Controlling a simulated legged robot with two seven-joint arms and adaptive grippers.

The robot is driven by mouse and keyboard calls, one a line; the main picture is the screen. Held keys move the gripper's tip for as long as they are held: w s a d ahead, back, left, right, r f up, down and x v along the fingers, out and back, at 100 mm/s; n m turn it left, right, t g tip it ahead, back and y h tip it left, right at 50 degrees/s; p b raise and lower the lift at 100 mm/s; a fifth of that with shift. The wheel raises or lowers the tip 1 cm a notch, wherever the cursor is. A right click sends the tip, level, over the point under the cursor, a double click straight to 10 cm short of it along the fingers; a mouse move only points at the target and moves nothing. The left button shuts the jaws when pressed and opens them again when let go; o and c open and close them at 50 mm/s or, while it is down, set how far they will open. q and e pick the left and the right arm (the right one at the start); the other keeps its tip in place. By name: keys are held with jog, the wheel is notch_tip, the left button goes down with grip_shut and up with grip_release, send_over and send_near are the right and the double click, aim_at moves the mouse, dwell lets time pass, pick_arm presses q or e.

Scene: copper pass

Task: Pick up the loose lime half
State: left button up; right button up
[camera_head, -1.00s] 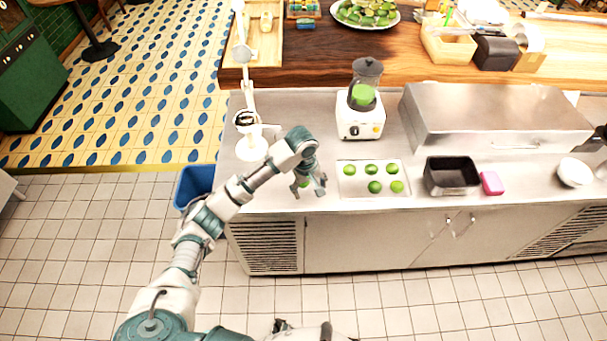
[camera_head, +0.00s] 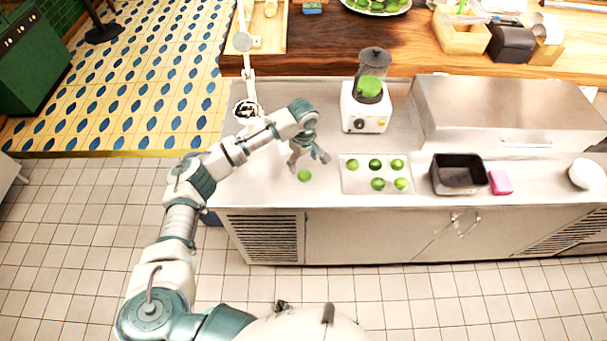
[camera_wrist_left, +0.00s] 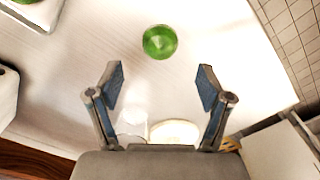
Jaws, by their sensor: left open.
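The loose lime half (camera_head: 304,175) lies alone on the steel counter, left of the tray, close to the counter's front edge. My left gripper (camera_head: 309,160) is open and empty above the counter, just behind the lime half in the head view. In the left wrist view the lime half (camera_wrist_left: 160,42) shows whole, beyond the two spread fingertips (camera_wrist_left: 160,88) and apart from them. My right gripper is not in view.
A white tray (camera_head: 352,186) with several limes lies just right of the gripper. A blender (camera_head: 366,105), a black bin (camera_head: 458,175) and a pink block (camera_head: 501,183) stand farther right. A jointed white stand (camera_head: 247,75) is at the left.

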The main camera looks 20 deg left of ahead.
aim_at(304, 172)
pick_arm(q)
jog(key=shift+s+d+f, duration=0.15)
jog(key=shift+d+f, duration=0.05)
jog(key=shift+f, duration=0.4)
notch_tip(304, 172, down, 4)
jog(key=shift+d+r, duration=0.15)
jog(key=shift+f, duration=0.4)
jog(key=shift+a, duration=0.25)
jog(key=shift+c, duration=0.5)
jog(key=shift+d, duration=0.1)
jog(key=c, duration=0.7)
